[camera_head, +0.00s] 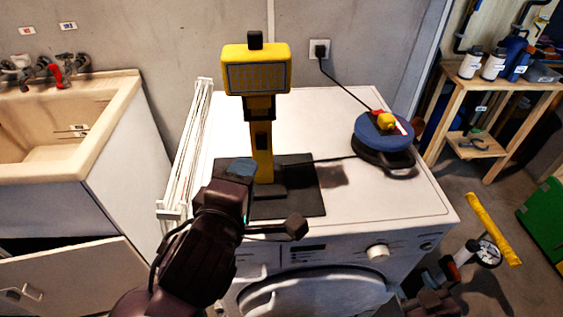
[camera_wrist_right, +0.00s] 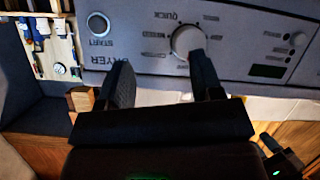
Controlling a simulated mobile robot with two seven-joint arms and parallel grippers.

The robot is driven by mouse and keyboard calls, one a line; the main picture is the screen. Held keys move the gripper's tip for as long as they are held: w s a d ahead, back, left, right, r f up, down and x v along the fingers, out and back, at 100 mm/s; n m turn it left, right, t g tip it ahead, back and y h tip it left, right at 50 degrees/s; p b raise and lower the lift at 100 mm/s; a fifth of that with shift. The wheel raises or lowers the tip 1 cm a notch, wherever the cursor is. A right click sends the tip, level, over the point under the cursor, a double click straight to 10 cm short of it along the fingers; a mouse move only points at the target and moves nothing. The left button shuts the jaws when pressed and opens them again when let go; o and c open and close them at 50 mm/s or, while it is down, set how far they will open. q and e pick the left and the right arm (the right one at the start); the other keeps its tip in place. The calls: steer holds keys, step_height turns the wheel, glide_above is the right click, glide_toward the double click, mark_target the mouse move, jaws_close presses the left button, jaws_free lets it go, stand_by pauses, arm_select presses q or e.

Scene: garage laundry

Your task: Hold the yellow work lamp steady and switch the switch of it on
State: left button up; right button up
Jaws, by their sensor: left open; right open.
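The yellow work lamp (camera_head: 262,160) stands upright on a dark mat on top of the dryer. Its head faces me with a grey, unlit-looking panel. A small dark patch on the post may be the switch; I cannot tell. My left gripper (camera_head: 267,198) is open at the near side of the lamp's foot, one finger left of the post and the other lower right near the dryer's front edge. Its arm hides part of the mat. I cannot tell whether it touches the lamp. My right gripper (camera_wrist_right: 162,78) is open and empty before the dryer's control panel.
The white dryer (camera_head: 385,205) has a knob (camera_head: 377,253) on its front. A blue cable reel (camera_head: 372,132) sits on its right, with cords to the lamp and wall socket (camera_head: 319,49). A folded rack (camera_head: 185,150) stands left, beside the sink (camera_head: 120,100).

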steer(key=shift+o, duration=0.5)
steer(key=w+d+r+n+t, duration=0.1)
steer(key=w+r+n+t, duration=0.2)
steer(key=r, duration=0.4)
steer(key=w+d+r+n+t+y, duration=0.1)
steer(key=w+d+r+n+t, duration=0.1)
steer(key=r, duration=0.6)
steer(key=shift+w+r+n+t, duration=0.2)
steer(key=shift+w+n+t, duration=0.2)
steer(key=shift+w, duration=0.45)
steer(key=w+a+r+n+t+y, duration=0.3)
steer(key=w+r+n+y, duration=0.2)
steer(key=r+n, duration=0.2)
steer(key=m+g+y, duration=1.3)
steer(key=m+g, duration=0.8)
steer(key=m, duration=1.4)
glide_above(269, 182)
steer(key=w+d, duration=0.2)
steer(key=d, duration=0.4)
steer(key=f, duration=0.6)
steer(key=shift+s+a, duration=0.1)
steer(key=shift+a, duration=0.15)
steer(key=shift+a+f+n+g+h, duration=0.3)
steer(key=shift+f+n+g+h, duration=0.2)
steer(key=shift+g, duration=0.1)
steer(key=shift+a, duration=3.7)
